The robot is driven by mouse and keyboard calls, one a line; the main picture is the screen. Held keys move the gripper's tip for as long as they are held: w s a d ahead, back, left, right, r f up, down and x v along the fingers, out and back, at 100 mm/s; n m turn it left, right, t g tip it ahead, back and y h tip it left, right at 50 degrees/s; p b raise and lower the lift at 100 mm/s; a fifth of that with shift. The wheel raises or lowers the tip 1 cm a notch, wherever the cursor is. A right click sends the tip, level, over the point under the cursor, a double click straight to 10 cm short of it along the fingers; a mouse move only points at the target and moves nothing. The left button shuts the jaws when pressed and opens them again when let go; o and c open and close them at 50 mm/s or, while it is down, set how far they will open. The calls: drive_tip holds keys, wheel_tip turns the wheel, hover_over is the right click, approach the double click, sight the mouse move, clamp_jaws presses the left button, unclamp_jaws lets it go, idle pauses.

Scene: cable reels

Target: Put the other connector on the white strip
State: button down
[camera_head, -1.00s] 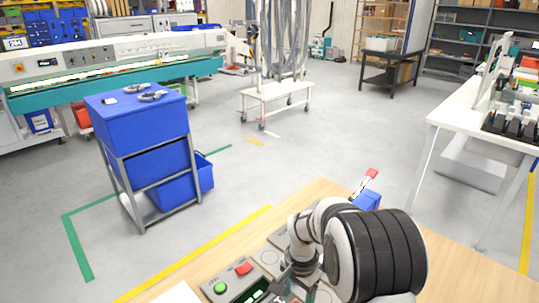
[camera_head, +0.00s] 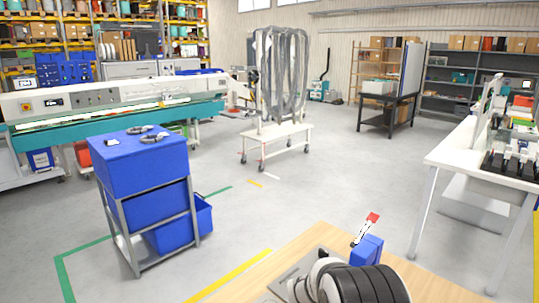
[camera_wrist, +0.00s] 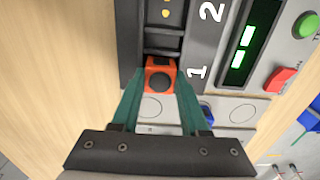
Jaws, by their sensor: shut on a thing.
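An orange connector block (camera_wrist: 160,76) with a dark round face is between my gripper's (camera_wrist: 159,82) two green fingertips in the wrist view. My gripper is shut on it. The block is at the near end of a dark channel (camera_wrist: 163,42), beside a printed 1; whether it is seated there or only held over it I cannot tell. I cannot make out a white strip or a second connector for certain in either current view. In the head view my gripper is out of sight.
Beside the channel in the wrist view are a green-lit display (camera_wrist: 243,47), a red button (camera_wrist: 279,77) and a green button (camera_wrist: 307,24). The wooden tabletop (camera_wrist: 60,75) to the left is bare. A blue box with a red-topped part (camera_head: 367,249) stands on the table.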

wheel_tip(320, 180, up, 8)
drive_tip(key=shift+f, duration=0.2)
drive_tip(key=w+d+f, duration=0.1)
drive_tip(key=d, duration=0.1)
drive_tip(key=w+d+f, duration=0.2)
drive_tip(key=d, duration=0.1)
drive_tip(key=w+d+f, duration=0.1)
drive_tip(key=w+d, duration=0.1)
drive_tip(key=shift+w+d+f, duration=0.25)
drive_tip(key=shift+f, duration=0.05)
drive_tip(key=f, duration=0.3)
drive_tip(key=shift+d+f, duration=0.2)
drive_tip(key=shift+f, duration=0.15)
drive_tip(key=shift+w+f, duration=0.1)
drive_tip(key=shift+f, duration=0.3)
drive_tip(key=shift+f, duration=0.15)
drive_tip(key=shift+f, duration=0.15)
drive_tip(key=shift+c, duration=1.7)
unclamp_jaws()
